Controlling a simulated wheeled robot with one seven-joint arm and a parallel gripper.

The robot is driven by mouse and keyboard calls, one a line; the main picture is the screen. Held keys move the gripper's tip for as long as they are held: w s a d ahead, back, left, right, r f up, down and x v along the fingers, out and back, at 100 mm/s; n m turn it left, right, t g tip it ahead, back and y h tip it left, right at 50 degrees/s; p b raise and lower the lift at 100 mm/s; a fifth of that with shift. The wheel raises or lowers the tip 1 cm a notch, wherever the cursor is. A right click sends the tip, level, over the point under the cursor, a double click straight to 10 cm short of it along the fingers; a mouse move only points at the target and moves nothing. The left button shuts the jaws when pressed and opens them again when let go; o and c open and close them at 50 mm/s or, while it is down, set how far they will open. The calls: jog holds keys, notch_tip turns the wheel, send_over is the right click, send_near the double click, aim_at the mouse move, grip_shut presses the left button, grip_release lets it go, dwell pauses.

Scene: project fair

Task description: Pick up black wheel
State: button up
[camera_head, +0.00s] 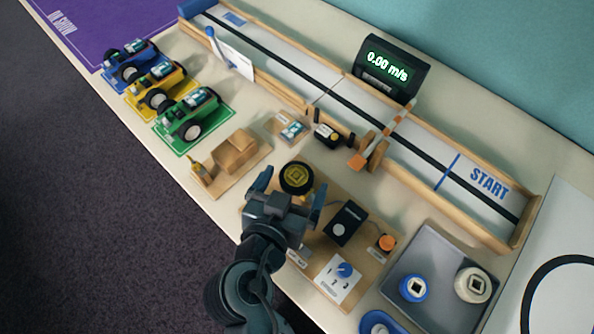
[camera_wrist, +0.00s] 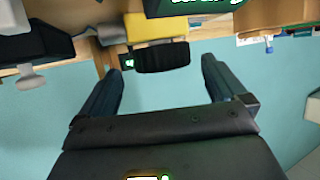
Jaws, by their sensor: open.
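The black wheel (camera_head: 296,178), with a yellow hub, is at the far left end of a wooden board in the head view. In the wrist view a dark ridged wheel edge (camera_wrist: 162,58) shows below a yellow part (camera_wrist: 155,27), centred ahead of the gap between my fingers. My gripper (camera_head: 290,190) is open, its fingers spread on the near side of the wheel; it also shows in the wrist view (camera_wrist: 162,70). Nothing is held. I cannot tell whether the fingertips reach past the wheel's edge.
The board carries a black box (camera_head: 346,223), an orange button (camera_head: 386,243) and a blue dial (camera_head: 344,270). A grey tray (camera_head: 440,247) holds a blue wheel (camera_head: 413,288) and a cream wheel (camera_head: 474,285). A wooden ramp block (camera_head: 235,152) stands left; the track (camera_head: 400,130) lies behind.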

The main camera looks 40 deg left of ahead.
aim_at(297, 174)
jog(key=shift+x, duration=1.85)
jog(key=shift+a, duration=0.15)
jog(key=shift+c, duration=0.4)
jog(key=shift+s, duration=0.1)
jog(key=c, duration=1)
jog(key=shift+o, duration=0.2)
jog(key=shift+r, duration=0.15)
